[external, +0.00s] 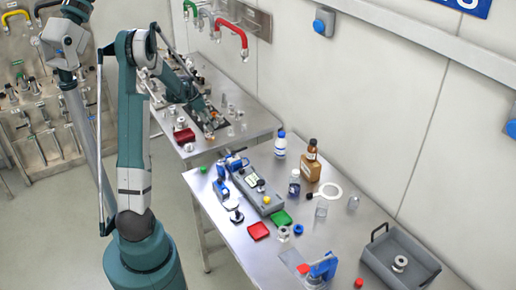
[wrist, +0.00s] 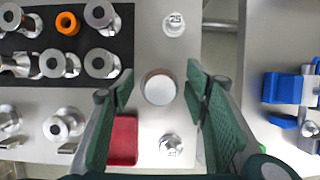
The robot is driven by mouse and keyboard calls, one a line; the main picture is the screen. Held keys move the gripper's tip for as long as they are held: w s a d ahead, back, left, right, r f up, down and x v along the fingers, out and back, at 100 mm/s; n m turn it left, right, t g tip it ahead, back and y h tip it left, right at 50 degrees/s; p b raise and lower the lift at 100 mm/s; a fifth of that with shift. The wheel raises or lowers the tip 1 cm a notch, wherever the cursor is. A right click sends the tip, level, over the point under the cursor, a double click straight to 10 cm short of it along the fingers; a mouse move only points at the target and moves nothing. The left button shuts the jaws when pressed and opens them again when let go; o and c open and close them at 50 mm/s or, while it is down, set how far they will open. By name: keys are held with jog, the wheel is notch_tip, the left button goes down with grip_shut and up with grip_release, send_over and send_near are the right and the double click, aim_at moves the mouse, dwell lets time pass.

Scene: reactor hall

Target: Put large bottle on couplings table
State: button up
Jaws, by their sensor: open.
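In the external view a large brown bottle (external: 311,168) with a dark cap stands upright at the back of the near table. A smaller white bottle with a blue cap (external: 281,145) stands to its left. The couplings table (external: 255,118) is the far table, with metal couplings on a black mat (wrist: 66,42). My gripper (external: 210,122) is low over this table, away from the brown bottle. In the wrist view my gripper (wrist: 162,92) is open, with its fingers either side of a round, white-topped thing with a brownish rim (wrist: 160,88). I cannot tell what that thing is.
A red tray (wrist: 123,139) lies by the left finger. Metal pieces (wrist: 174,24) stand above and below the round thing.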

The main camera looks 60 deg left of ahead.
jog(key=shift+v, duration=3.65)
jog(key=shift+d, duration=0.1)
jog(key=w+d+r+m, duration=0.1)
jog(key=d+r+m, duration=0.4)
jog(key=d, duration=0.7)
jog(key=w+d+r+m, duration=0.1)
jog(key=d+r+m, duration=0.45)
jog(key=d, duration=0.65)
jog(key=w+d+r+m, duration=0.1)
jog(key=d+r+m, duration=0.4)
jog(key=d, duration=0.7)
jog(key=s+d+m+t, duration=0.1)
jog(key=s+d+m, duration=0.4)
jog(key=d, duration=0.4)
jog(key=s+d+m+t, duration=0.1)
jog(key=s+d+m, duration=0.5)
jog(key=d+m, duration=0.2)
jog(key=s+d+m, duration=0.6)
jog(key=d+m, duration=0.1)
jog(key=d, duration=0.4)
jog(key=shift+f+t, duration=0.4)
